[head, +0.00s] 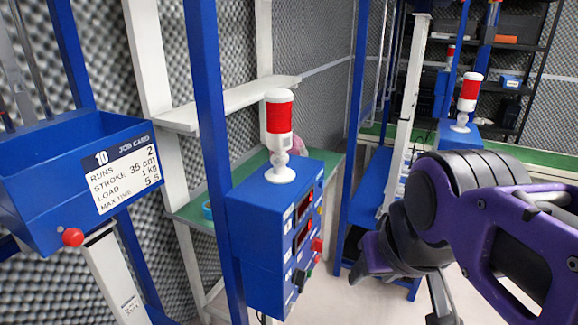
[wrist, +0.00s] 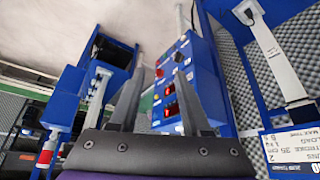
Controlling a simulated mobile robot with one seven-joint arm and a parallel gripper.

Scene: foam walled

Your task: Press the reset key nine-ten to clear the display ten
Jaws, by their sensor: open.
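The blue control box (head: 258,240) stands left of my arm in the head view, with a red and white lamp on top. Its right-hand face carries two dark displays, the upper (head: 304,206) and the lower (head: 303,235), a red button (head: 317,244) and dark knobs. No label on the keys is readable, so I cannot tell which is reset. In the wrist view the box (wrist: 205,80) appears inverted beyond the fingers, its displays lit red. My gripper (wrist: 156,65) is open and empty, apart from the panel. A job card marked 10 (head: 123,172) hangs at the left.
A blue bin (head: 60,185) with a red knob (head: 73,237) is at the left. Blue posts (head: 211,150) and a white shelf bar (head: 230,102) frame the box. Another blue station with a lamp (head: 467,100) stands behind my arm. Pale floor (head: 335,295) is open between.

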